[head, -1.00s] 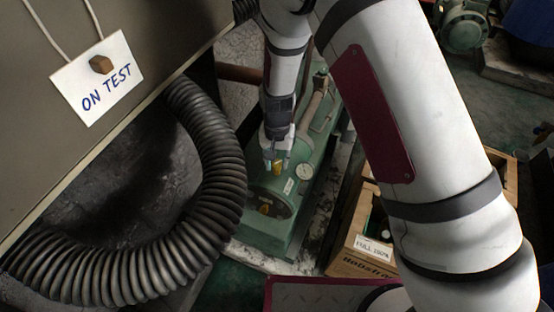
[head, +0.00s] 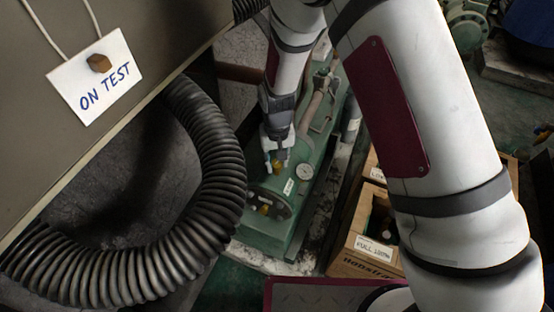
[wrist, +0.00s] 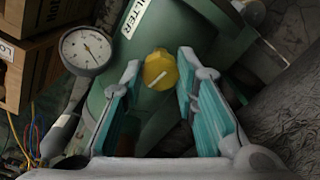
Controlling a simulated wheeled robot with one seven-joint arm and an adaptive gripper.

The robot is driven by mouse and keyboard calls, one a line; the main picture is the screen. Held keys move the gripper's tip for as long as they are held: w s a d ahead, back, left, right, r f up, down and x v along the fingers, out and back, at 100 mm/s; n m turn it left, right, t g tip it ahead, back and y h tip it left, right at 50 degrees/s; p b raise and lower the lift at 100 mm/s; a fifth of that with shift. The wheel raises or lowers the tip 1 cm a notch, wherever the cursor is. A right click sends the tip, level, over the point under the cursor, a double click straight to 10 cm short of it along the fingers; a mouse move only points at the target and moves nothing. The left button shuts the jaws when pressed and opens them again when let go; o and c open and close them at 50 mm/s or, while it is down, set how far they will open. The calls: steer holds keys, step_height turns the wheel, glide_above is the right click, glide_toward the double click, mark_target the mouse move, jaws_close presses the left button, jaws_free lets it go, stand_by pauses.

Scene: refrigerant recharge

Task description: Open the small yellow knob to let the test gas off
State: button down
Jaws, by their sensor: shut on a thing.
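A yellow knob (wrist: 160,70) with a pale line across its face stands on top of a green cylindrical housing (wrist: 185,35). My gripper (wrist: 159,66) is shut on this knob, with one teal-padded finger on each side of it. In the head view my gripper (head: 275,164) points down at the top of the green housing (head: 252,236), the knob showing between its fingertips. A second yellow piece (head: 265,209) sits on the housing's dark end face, apart from my gripper.
A round gauge (head: 305,172) stands beside the knob. A wooden crate (head: 357,262) with a label is to the right. A thick ribbed hose (head: 222,150) curves at the left, below a panel with an "ON TEST" card (head: 110,85).

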mark_target(276, 162)
steer(key=shift+a, duration=0.1)
steer(key=c, duration=1.2)
jaws_free()
steer(key=shift+c, duration=0.2)
steer(key=shift+r, duration=0.1)
step_height(276, 162, up, 12)
